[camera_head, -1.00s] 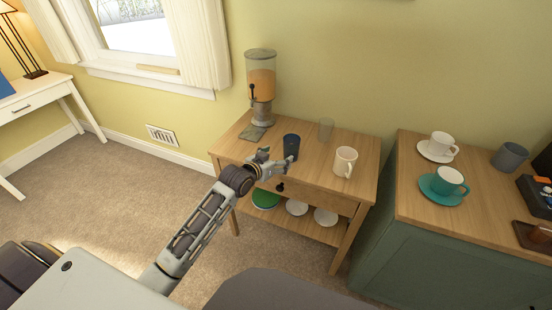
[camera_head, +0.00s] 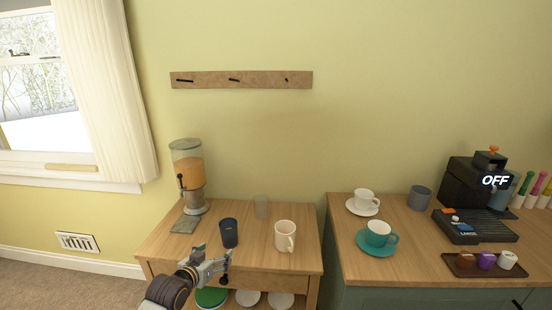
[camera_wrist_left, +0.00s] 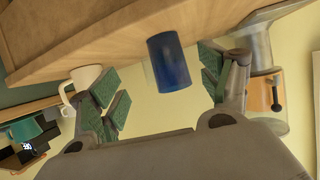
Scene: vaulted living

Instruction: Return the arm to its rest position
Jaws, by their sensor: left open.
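My left gripper (camera_head: 214,267) is open and empty at the front edge of the wooden side table (camera_head: 180,250). The dark blue cup (camera_head: 229,233) stands upright on that table, just beyond the fingers and apart from them. In the left wrist view, the blue cup (camera_wrist_left: 168,64) shows between the two open fingers (camera_wrist_left: 165,90), farther off. My left forearm is mostly below the frame in the head view. My right gripper is not in view.
The cabinet (camera_head: 345,260) at right holds a white cup (camera_head: 364,199), a teal cup (camera_head: 378,233), a grey cup (camera_head: 419,197) and a coffee machine (camera_head: 470,184).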

